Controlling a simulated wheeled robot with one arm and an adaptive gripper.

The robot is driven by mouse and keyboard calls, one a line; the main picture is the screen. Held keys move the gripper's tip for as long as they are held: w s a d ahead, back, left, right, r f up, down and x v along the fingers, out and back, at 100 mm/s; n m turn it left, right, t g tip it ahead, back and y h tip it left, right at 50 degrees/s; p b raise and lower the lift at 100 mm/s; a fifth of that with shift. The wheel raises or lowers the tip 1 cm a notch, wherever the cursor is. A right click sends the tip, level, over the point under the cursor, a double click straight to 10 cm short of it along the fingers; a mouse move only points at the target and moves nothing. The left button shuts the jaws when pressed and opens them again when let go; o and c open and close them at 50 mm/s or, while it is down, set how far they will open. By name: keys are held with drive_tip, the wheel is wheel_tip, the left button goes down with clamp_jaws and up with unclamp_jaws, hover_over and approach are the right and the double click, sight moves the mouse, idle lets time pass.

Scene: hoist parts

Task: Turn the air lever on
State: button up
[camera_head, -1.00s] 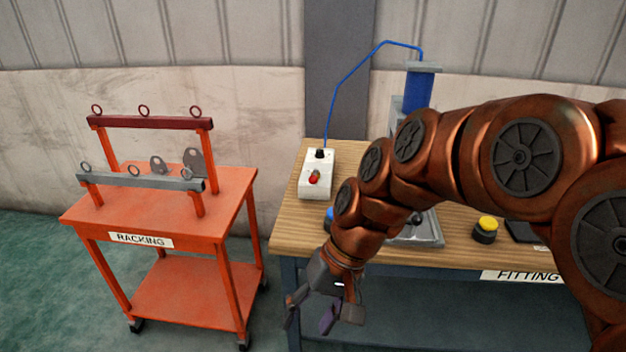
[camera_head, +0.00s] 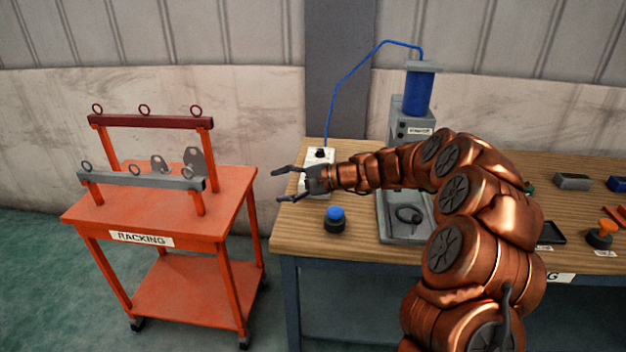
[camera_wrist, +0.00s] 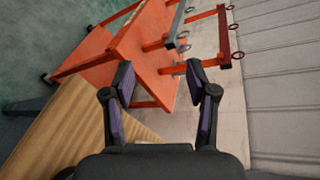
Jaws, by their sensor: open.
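The white air box (camera_head: 319,155), with a black fitting and a blue hose on top, stands at the back left of the wooden bench. My gripper (camera_head: 281,186) and wrist cover its lower part, and the red lever seen there earlier is hidden. My gripper points left, open and empty, over the bench's left edge. In the wrist view my two fingers (camera_wrist: 160,82) are spread with nothing between them; the air box is not visible there. I cannot tell whether the gripper touches the box.
The orange racking cart (camera_head: 233,192) stands left of the bench (camera_head: 300,235), across a gap; it also shows in the wrist view (camera_wrist: 135,45). A blue button (camera_head: 335,218) sits below my wrist. A press with a blue cylinder (camera_head: 419,90) stands behind my arm.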

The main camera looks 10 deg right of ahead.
drive_tip(key=w+d+f+m+t+h, duration=0.1)
drive_tip(key=w+d+f+m+t, duration=0.2)
drive_tip(key=w+d+f, duration=0.4)
drive_tip(key=w+d+f+m+t+h, duration=0.2)
drive_tip(key=w+d+f+m+t, duration=0.15)
drive_tip(key=w+d, duration=0.4)
drive_tip(key=shift+g, duration=0.25)
drive_tip(key=shift+p+x, duration=1.45)
drive_tip(key=shift+x, duration=1.1)
drive_tip(key=shift+c, duration=0.2)
clamp_jaws()
